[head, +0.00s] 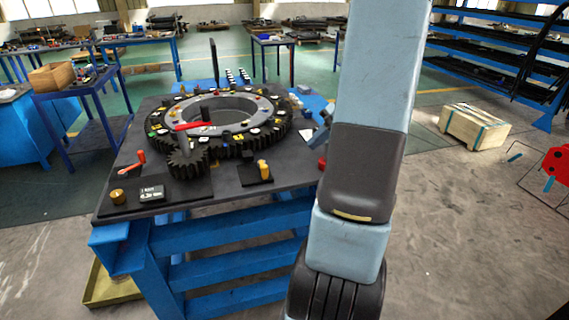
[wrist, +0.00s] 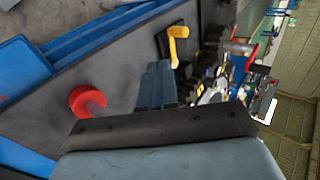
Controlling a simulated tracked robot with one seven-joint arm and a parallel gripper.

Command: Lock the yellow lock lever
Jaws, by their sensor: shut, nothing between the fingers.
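The yellow lock lever (head: 263,168) stands on a small dark plate near the front of the dark-topped table, in front of the gear ring. In the wrist view the yellow lever (wrist: 178,40) shows at the upper middle, with a bent top and a short upright part. My gripper (wrist: 160,68) is shut and empty. Its blue-grey fingers point toward the lever and appear close below it in the picture. I cannot tell whether they touch it. In the head view my arm hides most of the gripper.
A red round knob (wrist: 87,101) sits left of my fingers in the wrist view. A large dark gear ring (head: 165,110) and a small gear (head: 187,163) fill the table's middle. A red-handled lever (head: 133,165) and a small display (head: 151,193) are at the front left.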

